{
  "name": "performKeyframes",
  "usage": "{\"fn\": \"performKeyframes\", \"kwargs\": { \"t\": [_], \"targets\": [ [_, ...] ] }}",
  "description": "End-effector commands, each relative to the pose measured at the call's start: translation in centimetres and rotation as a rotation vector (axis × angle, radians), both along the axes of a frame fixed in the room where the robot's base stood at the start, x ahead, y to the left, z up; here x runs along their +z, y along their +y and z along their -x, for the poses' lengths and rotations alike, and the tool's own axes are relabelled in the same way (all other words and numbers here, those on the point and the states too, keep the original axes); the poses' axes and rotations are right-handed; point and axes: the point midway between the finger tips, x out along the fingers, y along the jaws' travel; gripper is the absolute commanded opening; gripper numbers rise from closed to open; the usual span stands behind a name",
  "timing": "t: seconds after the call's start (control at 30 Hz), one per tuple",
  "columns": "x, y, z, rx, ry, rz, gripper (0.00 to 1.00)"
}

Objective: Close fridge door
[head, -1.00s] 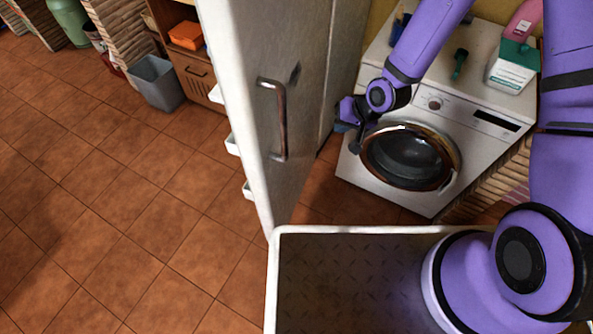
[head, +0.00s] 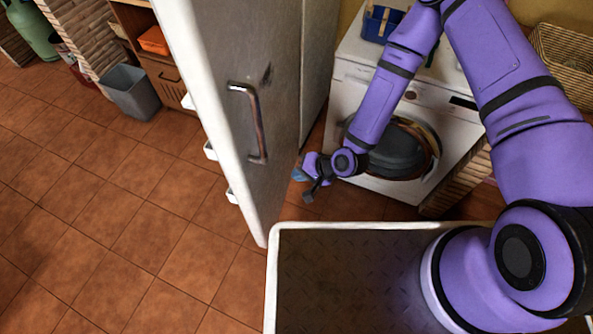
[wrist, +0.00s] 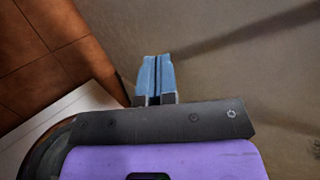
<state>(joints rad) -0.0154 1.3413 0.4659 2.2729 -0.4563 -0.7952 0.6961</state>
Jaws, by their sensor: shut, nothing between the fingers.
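The white fridge door (head: 228,55) stands open at the left of centre in the head view, its outer face with a metal handle (head: 250,122) turned toward my arm. Door shelves show along its far left edge. My gripper (head: 302,171) is to the right of the door's outer face, low and right of the handle. In the wrist view my gripper (wrist: 155,75) has its blue fingers shut together, with the pale door face (wrist: 240,70) filling the view ahead. I cannot tell whether the fingertips touch the door.
A white washing machine (head: 350,75) with a blue caddy (head: 380,22) on top stands behind my arm. A wicker basket (head: 563,60) is at the right. A grey bin (head: 132,92) stands by a wooden cabinet at the left. The tiled floor (head: 120,220) left of the door is clear.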

Motion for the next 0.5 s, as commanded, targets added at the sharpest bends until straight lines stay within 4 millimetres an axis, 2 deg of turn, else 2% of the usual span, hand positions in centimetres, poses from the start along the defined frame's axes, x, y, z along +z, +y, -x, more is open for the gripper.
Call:
{"fn": "performKeyframes", "kwargs": {
  "t": [0.4, 0.5],
  "targets": [
    [-5.3, 5.6, -1.4, 0.004, -0.001, 0.001, 0.0],
    [-5.0, 7.1, -1.8, 0.004, -0.003, 0.0, 0.0]
  ]
}}
